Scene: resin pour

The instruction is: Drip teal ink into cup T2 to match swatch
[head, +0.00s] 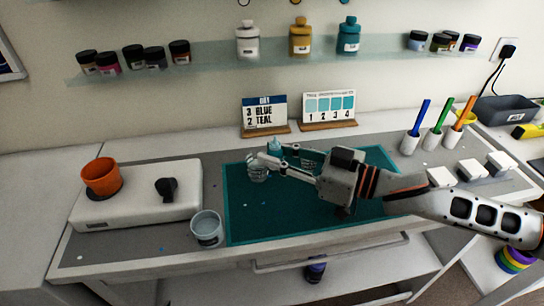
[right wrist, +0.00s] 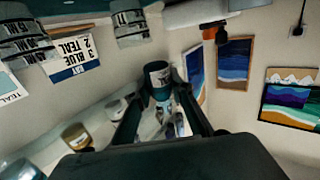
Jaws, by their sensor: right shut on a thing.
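My right gripper (head: 268,158) is shut on a small teal bottle (head: 275,147) above the teal mat. The bottle, with a white label, also shows between the fingers in the right wrist view (right wrist: 158,76), where the scene appears upside down. A clear cup (head: 258,174) stands on the mat just below the fingertips; another (head: 312,160) is partly hidden behind the gripper. The swatch card (head: 330,107) with numbered teal shades stands behind the mat. Drops leaving the bottle cannot be made out. My left gripper is out of view.
A card reading 3 blue, 2 teal (head: 265,111) stands beside the swatch card. A grey-blue tub (head: 207,229) is at the mat's left front corner. A hotplate-like box (head: 140,203) carries an orange pot (head: 101,176). Colored markers stand in white cups (head: 410,144) at right.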

